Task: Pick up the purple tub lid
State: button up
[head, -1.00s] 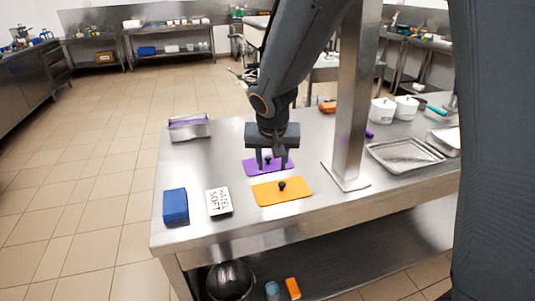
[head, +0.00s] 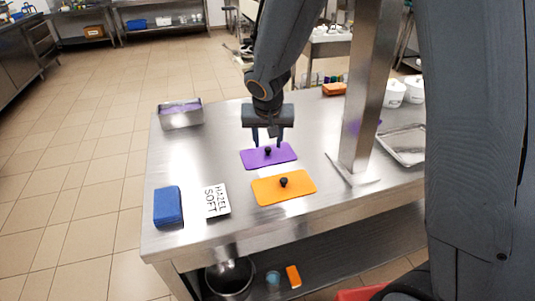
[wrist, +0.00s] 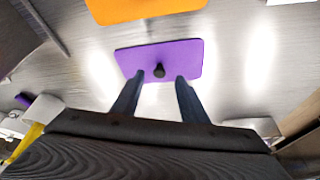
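The purple tub lid (head: 284,153) is a flat rectangle with a black knob (head: 267,151) at its middle. It lies on the steel table. In the wrist view the lid (wrist: 185,54) lies ahead of my fingertips, with its knob (wrist: 159,72) between the two fingers in the picture. My gripper (head: 267,143) points down over the lid, and it also shows in the wrist view (wrist: 160,78). Its fingers are apart with nothing held. I cannot tell exactly how far the fingertips are above the lid.
An orange lid (head: 300,186) with a black knob lies just in front. A blue block (head: 168,207), a "HAZEL SOFT" card (head: 216,201) and a metal tub with purple content (head: 182,116) are on the left. A steel post (head: 361,110) stands to the right, beside a metal tray (head: 405,145).

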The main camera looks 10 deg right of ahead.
aim_at(268, 149)
jog(key=x, duration=0.4)
grip_shut()
dwell(0.4)
